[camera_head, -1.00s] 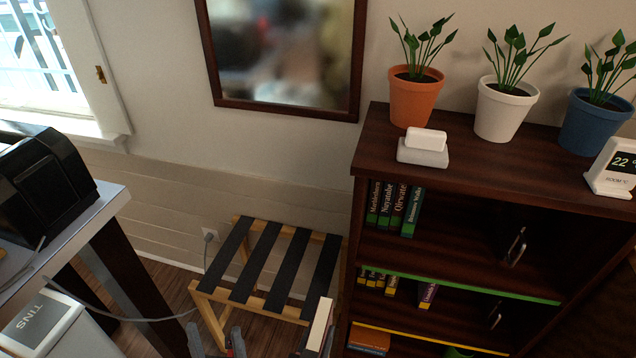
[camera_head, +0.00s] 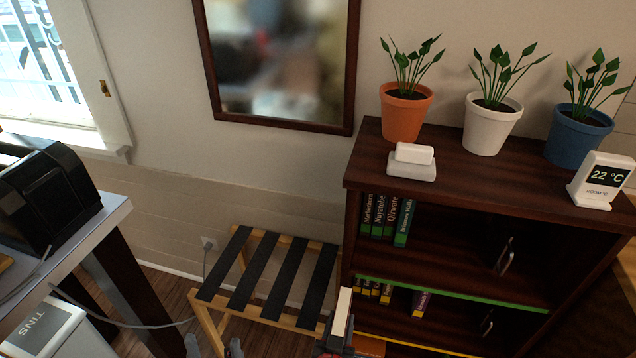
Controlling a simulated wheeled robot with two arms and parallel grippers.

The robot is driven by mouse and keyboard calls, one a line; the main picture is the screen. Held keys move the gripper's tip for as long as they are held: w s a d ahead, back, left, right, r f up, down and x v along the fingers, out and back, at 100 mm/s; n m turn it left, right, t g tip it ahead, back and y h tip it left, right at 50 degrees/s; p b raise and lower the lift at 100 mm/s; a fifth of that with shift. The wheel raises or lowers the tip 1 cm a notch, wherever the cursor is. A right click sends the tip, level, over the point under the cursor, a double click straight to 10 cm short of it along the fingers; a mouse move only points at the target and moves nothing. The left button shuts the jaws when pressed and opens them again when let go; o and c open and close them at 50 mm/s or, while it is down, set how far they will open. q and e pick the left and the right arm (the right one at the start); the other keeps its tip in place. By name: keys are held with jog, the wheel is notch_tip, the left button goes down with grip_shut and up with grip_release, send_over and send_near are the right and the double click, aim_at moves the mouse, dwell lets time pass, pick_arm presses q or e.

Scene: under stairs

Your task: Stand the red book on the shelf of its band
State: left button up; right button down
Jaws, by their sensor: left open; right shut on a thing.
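My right gripper (camera_head: 336,346) is at the bottom edge of the head view, shut on a book (camera_head: 342,306) held upright. The book shows a pale page edge and a dark side; its cover colour is hard to tell from here. It is in front of the bookcase's left side, apart from the shelves. My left gripper (camera_head: 214,348) is open and empty at the bottom edge, left of the book. The dark wood bookcase (camera_head: 352,225) has a green band (camera_head: 470,294) and a yellow band (camera_head: 405,346) on its shelf edges. No red band shows.
Pots and a display (camera_head: 600,180) are on top. A slatted rack (camera_head: 262,275) stands left of the bookcase. A desk (camera_head: 95,225) is far left.

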jog(key=w+d+r+n+y+p, duration=0.1)
jog(key=d+r+n+y+p, duration=0.1)
jog(key=d+r+p, duration=0.5)
jog(key=d+y, duration=0.1)
jog(key=d, duration=0.4)
jog(key=shift+w+r+n, duration=0.3)
jog(key=shift+n, duration=0.1)
jog(key=shift+f, duration=0.1)
